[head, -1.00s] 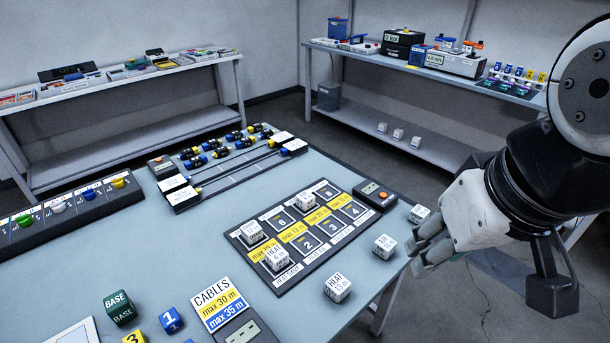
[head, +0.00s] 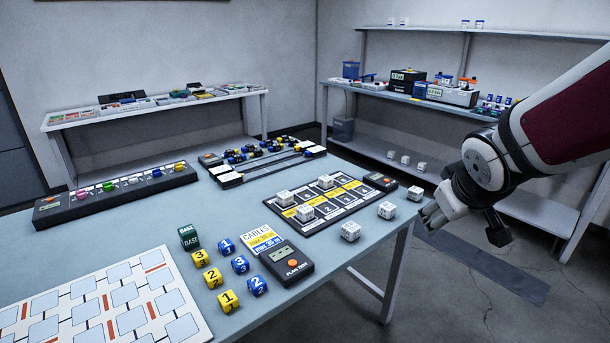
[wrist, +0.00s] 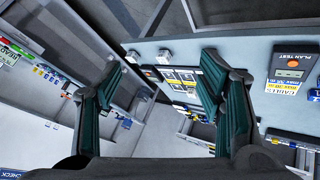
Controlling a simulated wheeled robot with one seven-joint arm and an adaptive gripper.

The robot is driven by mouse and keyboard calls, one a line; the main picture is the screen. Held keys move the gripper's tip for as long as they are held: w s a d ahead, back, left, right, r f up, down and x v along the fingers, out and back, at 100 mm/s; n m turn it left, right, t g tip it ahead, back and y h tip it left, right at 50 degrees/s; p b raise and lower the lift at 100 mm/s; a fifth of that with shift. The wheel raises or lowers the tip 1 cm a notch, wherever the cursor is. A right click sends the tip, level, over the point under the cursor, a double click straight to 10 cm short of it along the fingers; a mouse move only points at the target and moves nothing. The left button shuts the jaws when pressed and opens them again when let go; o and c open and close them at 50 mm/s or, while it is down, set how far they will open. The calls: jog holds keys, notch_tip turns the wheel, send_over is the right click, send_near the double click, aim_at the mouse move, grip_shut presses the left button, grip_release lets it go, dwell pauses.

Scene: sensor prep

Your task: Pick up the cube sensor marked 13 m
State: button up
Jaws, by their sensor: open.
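White cube sensors stand on and beside the black board on the table. The cube that reads "HEAT 13 m" in the earlier head view is the nearest loose cube (head: 350,231), on the table in front of the board; its print is too small to read now. Two more loose cubes, one in the middle (head: 387,210) and one farther right (head: 415,193), lie near the table's right edge. My gripper (head: 432,213) is at that edge, right of and apart from the nearest cube. In the wrist view its fingers (wrist: 160,72) are spread with nothing between them.
The board (head: 275,207) carries several cubes in its slots. Number cubes (head: 240,264), a plan test device (head: 287,263) and a cables card (head: 262,239) lie nearer on the table (head: 330,285). Shelves stand behind. Floor is open right of the table.

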jog(key=w+d+f+n+t+y+b, duration=0.1)
jog(key=w+f+n+b, duration=0.1)
jog(key=w+f, duration=0.55)
jog(key=n+t+y+b, duration=0.3)
jog(key=t+y+b, duration=0.4)
jog(key=y, duration=0.6)
send_near(357, 231)
jog(key=shift+m+g, duration=0.3)
jog(key=shift+g, duration=0.2)
jog(key=w+a, duration=0.1)
jog(key=w+a+r+b, duration=0.1)
jog(key=w, duration=0.1)
jog(key=w+a+r, duration=0.1)
jog(key=w, duration=0.1)
jog(key=shift+w+a+r+b, duration=0.1)
jog(key=shift+w+a+b, duration=0.1)
jog(key=shift+b, duration=0.15)
jog(key=w+a, duration=0.1)
jog(key=w+a+f+b, duration=0.1)
jog(key=w+a, duration=0.1)
jog(key=shift+w+f, duration=0.1)
jog(key=shift+w, duration=0.05)
jog(key=shift+w+a, duration=0.2)
jog(key=shift+w, duration=0.15)
jog(key=shift+c, duration=0.6)
